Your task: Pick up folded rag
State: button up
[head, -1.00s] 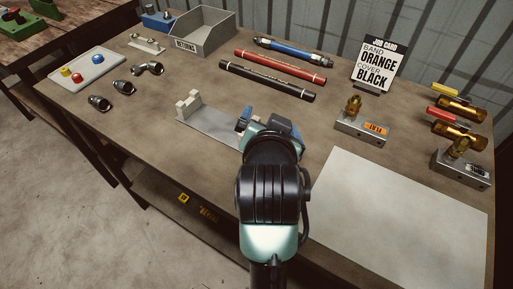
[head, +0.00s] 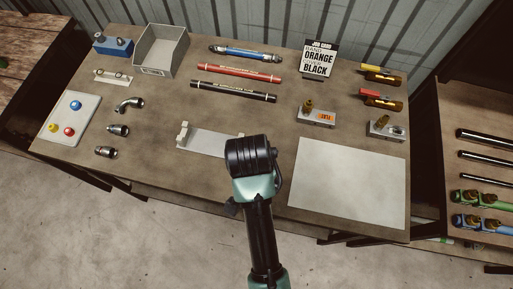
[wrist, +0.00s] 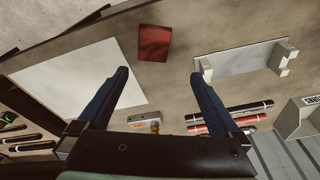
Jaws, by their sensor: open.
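The folded rag (wrist: 154,43) is a dark red, roughly square piece lying flat on the bench in the wrist view, near the top middle. My gripper (wrist: 159,75) is open, with its two blue fingers spread wide and nothing between them. In the picture the rag lies just beyond the fingertips, between their lines and apart from them. I cannot tell the height of the fingers above it. In the head view the rag does not show and my arm covers that part of the bench's front.
A white sheet (head: 347,181) lies right of my arm and a grey plate with end blocks (head: 207,143) left of it. Bare bench surrounds the rag.

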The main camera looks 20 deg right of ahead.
jog(key=shift+g, duration=0.3)
jog(key=f, duration=0.2)
jog(key=f+p, duration=0.1)
jog(key=f, duration=0.3)
jog(key=shift+s+d+f, duration=0.25)
jog(key=shift+d+f, duration=0.05)
jog(key=shift+f, duration=0.1)
jog(key=shift+w+d+f+p, duration=0.2)
jog(key=shift+f+p, duration=0.1)
jog(key=shift+f, duration=0.55)
jog(key=shift+w+d+f+p, duration=0.15)
jog(key=shift+f+p, duration=0.1)
jog(key=shift+f, duration=0.65)
jog(key=shift+w+d+f+p, duration=0.1)
jog(key=shift+d+f+p, duration=0.15)
jog(key=shift+f, duration=0.6)
jog(key=shift+c, duration=0.2)
jog(key=c, duration=1.4)
jog(key=shift+r, duration=0.15)
notch_tip(320, 180, up, 10)
jog(key=shift+f+b, duration=0.1)
jog(key=shift+b, duration=0.4)
